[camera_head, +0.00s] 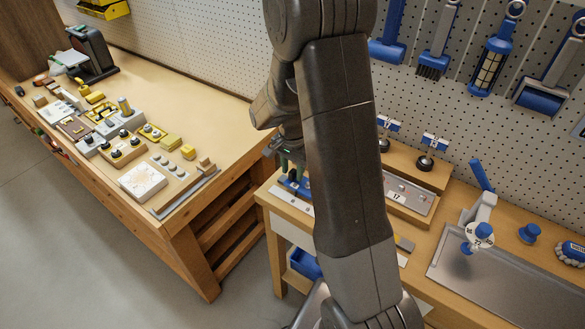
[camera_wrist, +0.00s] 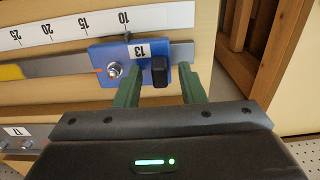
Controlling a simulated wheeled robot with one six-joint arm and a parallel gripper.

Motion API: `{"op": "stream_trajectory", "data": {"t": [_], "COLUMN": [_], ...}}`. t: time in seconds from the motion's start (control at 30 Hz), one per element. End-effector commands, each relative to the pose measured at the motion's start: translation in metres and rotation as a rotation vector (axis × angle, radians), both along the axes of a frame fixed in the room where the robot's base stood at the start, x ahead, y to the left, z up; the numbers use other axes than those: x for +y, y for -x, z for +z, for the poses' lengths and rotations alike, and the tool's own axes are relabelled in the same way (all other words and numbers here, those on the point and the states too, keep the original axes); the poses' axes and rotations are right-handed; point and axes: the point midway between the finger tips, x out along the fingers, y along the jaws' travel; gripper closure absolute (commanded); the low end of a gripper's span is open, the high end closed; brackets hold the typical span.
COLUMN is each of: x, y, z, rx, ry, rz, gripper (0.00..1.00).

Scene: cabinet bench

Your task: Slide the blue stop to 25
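The blue stop (camera_wrist: 104,55), tagged 13, sits on a grey metal rail (camera_wrist: 60,65) in the wrist view. Beside it runs a white scale (camera_wrist: 60,30) marked 10, 15, 20 and 25. The stop lies alongside the 10 to 15 stretch, and 25 is at the far left. A round metal screw (camera_wrist: 114,70) and a black knob (camera_wrist: 160,71) stand on the stop. My gripper (camera_wrist: 165,80) is open, with its green fingers on either side of the black knob and a gap to the right one. In the head view, the stop (camera_head: 295,186) is below my gripper (camera_head: 290,160), partly hidden by my arm.
A yellow piece (camera_wrist: 11,72) lies at the rail's left end in the wrist view. In the head view, a metal tray (camera_head: 490,285) with a blue-handled tap is at right, and a wooden bench (camera_head: 200,120) with small parts is at left.

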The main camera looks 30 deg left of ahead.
Motion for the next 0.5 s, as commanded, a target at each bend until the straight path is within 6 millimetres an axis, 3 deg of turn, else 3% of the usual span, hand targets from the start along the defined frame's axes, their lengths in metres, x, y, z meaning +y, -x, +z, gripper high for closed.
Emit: {"op": "stream_trajectory", "data": {"t": [0.1,0.27,0.5], "x": [0.0,0.0,-0.0009], "y": [0.0,0.0,0.0001], "z": [0.0001,0.0003,0.0003], "rx": [0.0,0.0,0.0], "ry": [0.0,0.0,0.0], "rz": [0.0,0.0,0.0], "gripper": [0.68,0.99,1.0]}}
